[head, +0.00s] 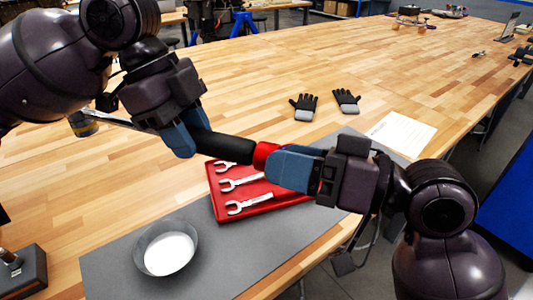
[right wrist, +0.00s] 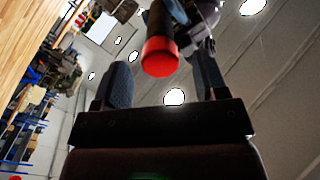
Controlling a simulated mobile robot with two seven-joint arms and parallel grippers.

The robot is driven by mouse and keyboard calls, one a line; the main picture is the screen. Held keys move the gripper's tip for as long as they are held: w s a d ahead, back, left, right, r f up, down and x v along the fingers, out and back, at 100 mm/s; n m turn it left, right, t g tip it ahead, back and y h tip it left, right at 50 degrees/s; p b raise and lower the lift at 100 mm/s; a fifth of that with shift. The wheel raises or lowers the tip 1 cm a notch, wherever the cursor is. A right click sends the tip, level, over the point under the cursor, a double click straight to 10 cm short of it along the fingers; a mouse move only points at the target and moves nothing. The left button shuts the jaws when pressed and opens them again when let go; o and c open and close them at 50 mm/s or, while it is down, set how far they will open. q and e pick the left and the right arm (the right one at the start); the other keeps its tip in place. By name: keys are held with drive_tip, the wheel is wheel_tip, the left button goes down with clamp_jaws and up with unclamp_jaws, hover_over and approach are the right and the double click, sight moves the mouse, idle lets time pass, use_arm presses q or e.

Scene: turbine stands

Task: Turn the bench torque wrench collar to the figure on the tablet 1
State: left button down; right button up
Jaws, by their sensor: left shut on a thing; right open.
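The torque wrench (head: 228,147) has a black grip, a red collar (head: 264,155) at its right end and a metal shaft running off to the left. My left gripper (head: 187,135) is shut on the wrench and holds it above the bench. My right gripper (head: 288,167) is open at the red collar. In the right wrist view the red collar (right wrist: 160,57) lies between the two spread fingers, with gaps on both sides. A small upright panel, perhaps the tablet (head: 510,26), stands at the far right; its figure is unreadable. The collar's scale cannot be made out.
A red tray (head: 217,208) with several open-end wrenches lies below the grippers on a grey mat (head: 110,272). A round bowl (head: 140,252) stands left of it. Black-grey gloves (head: 304,107) and a paper sheet (head: 402,133) lie behind. The middle of the bench is clear.

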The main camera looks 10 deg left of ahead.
drive_tip(key=shift+a, duration=0.3)
idle(0.5)
drive_tip(key=c, duration=1)
drive_tip(key=n, duration=1.1)
drive_tip(key=shift+c, duration=0.2)
drive_tip(key=o, duration=1.1)
drive_tip(key=shift+o, duration=0.8)
